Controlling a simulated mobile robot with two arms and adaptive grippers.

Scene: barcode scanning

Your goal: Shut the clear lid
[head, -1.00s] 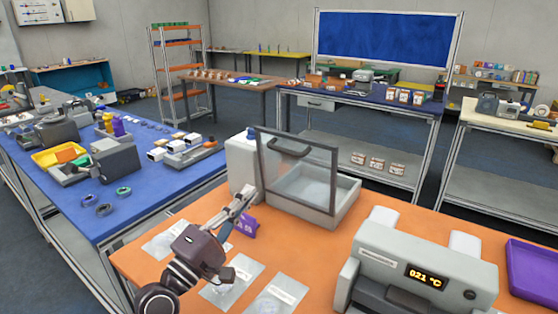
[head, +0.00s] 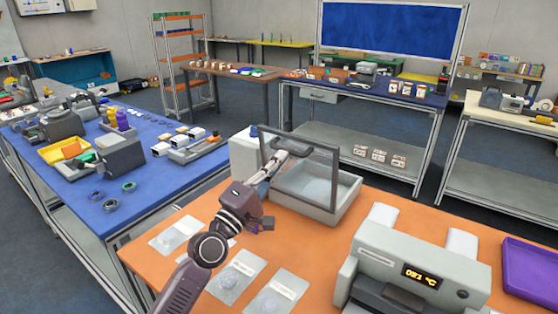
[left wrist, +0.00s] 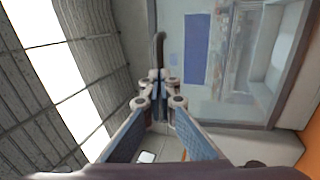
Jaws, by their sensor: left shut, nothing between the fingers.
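The clear lid (head: 318,168) is a see-through pane in a dark frame. It stands raised, open, over a pale open-topped box (head: 347,200) on the orange table. A dark curved handle (head: 292,148) is near the lid's top edge. My left gripper (head: 280,160) is shut and empty, with its tips close to the handle. In the left wrist view, the shut fingers (left wrist: 158,78) point at the handle (left wrist: 159,46), and the pane (left wrist: 222,70) fills the upper right. I cannot tell whether the tips touch the handle or lid. My right gripper is not in view.
A grey device with a temperature display (head: 422,276) stands on the orange table (head: 310,230), right of the box. Clear bags (head: 238,272) lie at the front. A purple tray (head: 530,268) is at the right edge. A blue table (head: 150,192) with equipment adjoins at left.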

